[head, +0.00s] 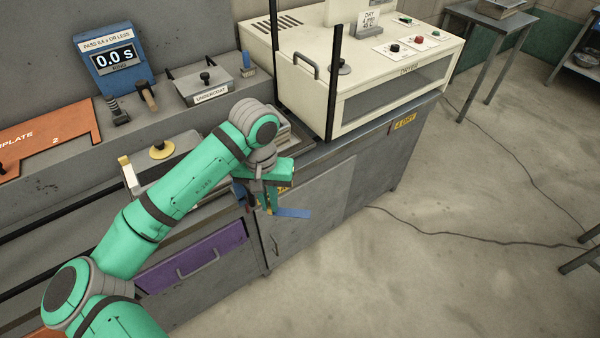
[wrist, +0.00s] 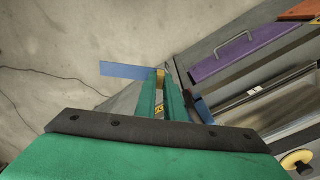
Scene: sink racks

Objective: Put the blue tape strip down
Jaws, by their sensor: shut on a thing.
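The blue tape strip (head: 294,213) is a thin flat band that sticks out to the right of my fingertips in the head view. It also shows in the wrist view (wrist: 128,71), reaching left from the fingertips over the floor. My gripper (head: 271,205) is shut on the strip's end, and its two green fingers point down in front of the grey cabinet. In the wrist view the fingertips (wrist: 160,82) sit close together, with a small yellow piece showing between them. The exact grasp point is partly hidden.
A cream dryer (head: 375,75) stands on the grey cabinet (head: 320,205) behind my gripper. A purple drawer front (head: 190,258) is lower left. A blue timer (head: 113,58), an undercoat box (head: 205,85) and an orange template (head: 45,137) line the back. The floor (head: 430,270) at right has cables.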

